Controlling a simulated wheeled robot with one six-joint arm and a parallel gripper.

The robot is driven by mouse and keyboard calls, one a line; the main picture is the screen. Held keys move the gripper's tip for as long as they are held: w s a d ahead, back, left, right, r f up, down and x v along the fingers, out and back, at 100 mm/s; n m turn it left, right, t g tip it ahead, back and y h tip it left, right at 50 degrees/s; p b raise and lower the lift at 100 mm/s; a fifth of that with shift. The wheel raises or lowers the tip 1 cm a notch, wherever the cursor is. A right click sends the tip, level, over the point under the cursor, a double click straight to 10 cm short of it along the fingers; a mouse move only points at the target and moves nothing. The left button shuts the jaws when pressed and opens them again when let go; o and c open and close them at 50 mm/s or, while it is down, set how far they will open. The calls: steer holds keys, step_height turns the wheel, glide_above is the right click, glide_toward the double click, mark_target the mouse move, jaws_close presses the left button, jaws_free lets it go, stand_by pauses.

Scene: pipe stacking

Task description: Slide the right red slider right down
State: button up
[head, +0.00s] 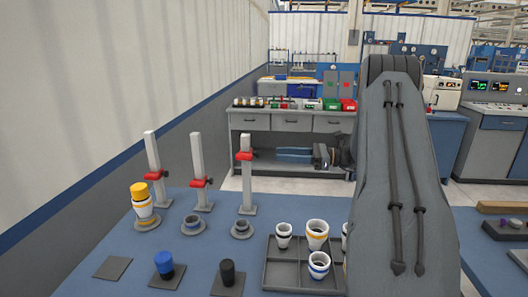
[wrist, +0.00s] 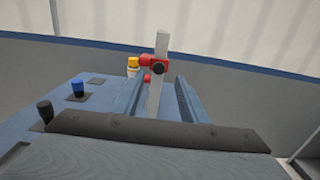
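Three grey posts stand in a row in the head view. The right red slider (head: 244,155) sits high on the right post (head: 247,188), near its top. The middle red slider (head: 200,183) and the left red slider (head: 158,174) sit around mid-height on their posts. My gripper (head: 279,155) is to the right of the right post, about level with its slider and apart from it. In the wrist view, my gripper (wrist: 160,78) is open, with blue fingers either side of the post (wrist: 153,102) and red slider (wrist: 156,60) in the picture. Nothing is held.
A white cup with a yellow top (head: 142,199) stands below the left post. Grey rings (head: 241,228) lie by the other two posts. A tray (head: 285,272) holds several white cups. Blue (head: 163,262) and black (head: 228,272) pieces stand on dark pads. My arm hides the tray's right side.

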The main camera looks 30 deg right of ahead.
mark_target(248, 156)
steer(key=p+x, duration=0.2)
steer(key=x, duration=0.5)
steer(key=shift+c, duration=0.4)
jaws_close()
